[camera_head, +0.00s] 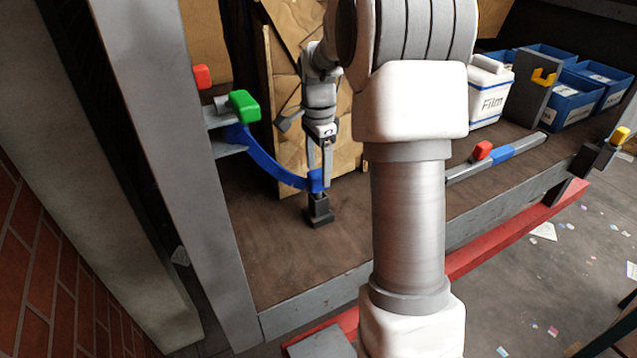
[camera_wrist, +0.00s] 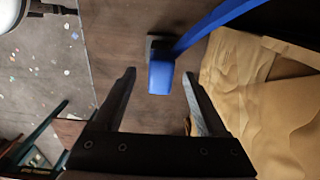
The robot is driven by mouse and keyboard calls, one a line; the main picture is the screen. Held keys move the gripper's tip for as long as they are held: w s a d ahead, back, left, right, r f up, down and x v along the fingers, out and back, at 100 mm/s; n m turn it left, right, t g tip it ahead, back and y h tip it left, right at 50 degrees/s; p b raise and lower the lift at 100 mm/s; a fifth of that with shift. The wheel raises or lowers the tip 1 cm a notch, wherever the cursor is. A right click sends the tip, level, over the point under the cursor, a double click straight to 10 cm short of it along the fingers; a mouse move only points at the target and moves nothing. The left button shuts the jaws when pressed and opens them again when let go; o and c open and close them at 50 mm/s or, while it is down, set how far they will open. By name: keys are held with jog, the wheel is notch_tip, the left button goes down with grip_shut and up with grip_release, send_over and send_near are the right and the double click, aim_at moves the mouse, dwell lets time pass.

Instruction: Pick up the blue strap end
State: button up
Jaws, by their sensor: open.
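The blue strap (camera_head: 268,167) curves from a bracket by the green knob (camera_head: 243,105) down to its blue end (camera_head: 316,180). That end sits at a small dark block (camera_head: 320,211) on the brown deck. The blue end (camera_wrist: 162,77) and part of the strap also show in the wrist view. My gripper (camera_head: 320,182) points down at the strap end in the head view. In the wrist view my gripper (camera_wrist: 162,82) is open, with one finger on each side of the blue end. A gap shows between the end and each finger; contact is not visible.
Brown cardboard packages (camera_head: 283,90) stand behind my gripper. A grey post (camera_head: 165,120) rises at the left. A white Film container (camera_head: 490,92) and blue bins (camera_head: 577,100) stand at the back right. A grey bar with a red knob (camera_head: 482,150) lies on the deck.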

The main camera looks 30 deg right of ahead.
aim_at(319, 172)
jog(key=shift+d+f, duration=0.1)
jog(key=shift+f, duration=1.4)
grip_shut()
